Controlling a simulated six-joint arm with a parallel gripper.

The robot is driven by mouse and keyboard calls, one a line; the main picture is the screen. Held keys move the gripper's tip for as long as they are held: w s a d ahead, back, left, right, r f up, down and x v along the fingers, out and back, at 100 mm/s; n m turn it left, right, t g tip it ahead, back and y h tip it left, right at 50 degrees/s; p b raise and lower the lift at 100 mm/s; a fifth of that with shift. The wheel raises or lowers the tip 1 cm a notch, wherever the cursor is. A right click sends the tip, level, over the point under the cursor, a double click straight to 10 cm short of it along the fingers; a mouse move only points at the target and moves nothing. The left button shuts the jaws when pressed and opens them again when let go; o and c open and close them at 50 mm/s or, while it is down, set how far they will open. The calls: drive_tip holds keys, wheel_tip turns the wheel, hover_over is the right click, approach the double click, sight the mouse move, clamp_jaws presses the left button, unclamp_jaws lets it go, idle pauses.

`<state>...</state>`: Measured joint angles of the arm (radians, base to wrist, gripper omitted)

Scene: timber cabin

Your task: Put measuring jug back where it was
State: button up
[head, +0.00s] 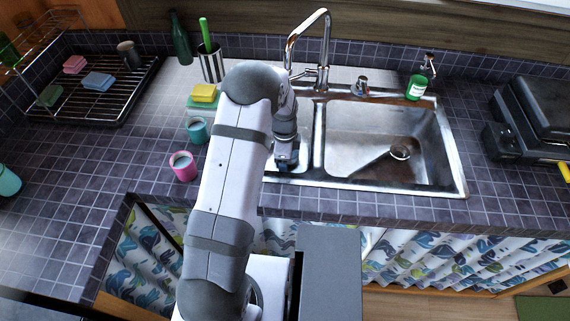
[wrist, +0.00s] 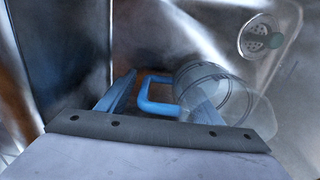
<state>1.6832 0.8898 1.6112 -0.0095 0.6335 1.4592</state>
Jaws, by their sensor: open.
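The measuring jug (wrist: 222,84) is clear, with a blue handle (wrist: 148,95). In the wrist view it is inside a metal sink basin, close in front of my gripper. My gripper (wrist: 160,95) is open. Its blue left finger is to the left of the handle, and its right finger overlaps the jug's clear body in the picture. I cannot tell whether either finger touches the jug, or whether it stands or leans. In the head view my gripper (head: 287,158) is down at the small left basin of the sink (head: 458,172), and my arm hides the jug.
A drain (wrist: 262,40) is at the upper right of the basin. The tap (head: 325,45) rises behind the sink. Left of my arm are a pink mug (head: 183,166), a teal mug (head: 197,130), sponges (head: 204,92) and a utensil holder (head: 211,66). The large right basin looks empty.

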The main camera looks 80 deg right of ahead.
wheel_tip(320, 180, up, 12)
drive_tip(key=b, duration=0.3)
drive_tip(key=shift+r, duration=0.1)
idle(0.5)
